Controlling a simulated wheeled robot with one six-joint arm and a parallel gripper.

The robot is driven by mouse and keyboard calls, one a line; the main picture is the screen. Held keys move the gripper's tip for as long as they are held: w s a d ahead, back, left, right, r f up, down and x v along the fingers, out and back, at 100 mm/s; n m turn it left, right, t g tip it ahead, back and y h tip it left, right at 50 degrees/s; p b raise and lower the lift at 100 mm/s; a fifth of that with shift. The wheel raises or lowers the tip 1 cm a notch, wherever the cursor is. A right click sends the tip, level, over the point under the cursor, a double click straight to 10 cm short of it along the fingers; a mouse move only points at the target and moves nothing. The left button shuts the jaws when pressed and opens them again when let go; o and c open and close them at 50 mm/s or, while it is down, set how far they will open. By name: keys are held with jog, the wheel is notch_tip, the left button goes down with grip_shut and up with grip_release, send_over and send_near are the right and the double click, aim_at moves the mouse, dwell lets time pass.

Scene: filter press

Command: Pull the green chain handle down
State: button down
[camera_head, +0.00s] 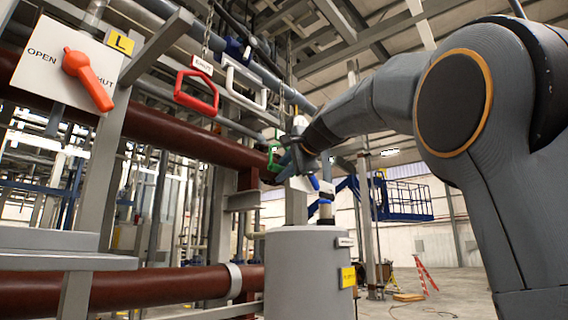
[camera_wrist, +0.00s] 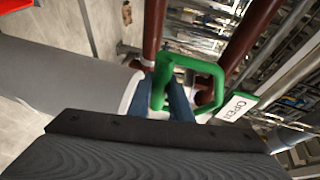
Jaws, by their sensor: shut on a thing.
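The green chain handle (camera_wrist: 204,66) is a closed loop, seen large in the wrist view with a white OPEN tag (camera_wrist: 236,107) beside it. My gripper (camera_wrist: 172,88) has its two blue fingers shut on one bar of the green handle. In the head view the green handle (camera_head: 273,156) is small and partly hidden by my gripper (camera_head: 287,160), which reaches in from the right above the grey tank.
A red handle (camera_head: 196,92) with a tag and a white handle (camera_head: 245,86) hang to the left. A grey cylindrical tank (camera_head: 300,275) stands below. A panel with an orange lever (camera_head: 88,78) is at left. Dark red pipes (camera_head: 165,138) run behind.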

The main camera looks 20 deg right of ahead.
jog(key=shift+w+f+b, duration=0.1)
jog(key=shift+f+b, duration=1.1)
jog(key=shift+f, duration=0.85)
jog(key=c, duration=1.6)
grip_release()
jog(key=shift+r, duration=0.2)
jog(key=shift+s+r, duration=0.1)
jog(key=shift+s, duration=0.1)
jog(key=b+v, duration=0.2)
jog(key=v, duration=0.5)
jog(key=shift+s+d, duration=0.1)
jog(key=shift+s, duration=0.2)
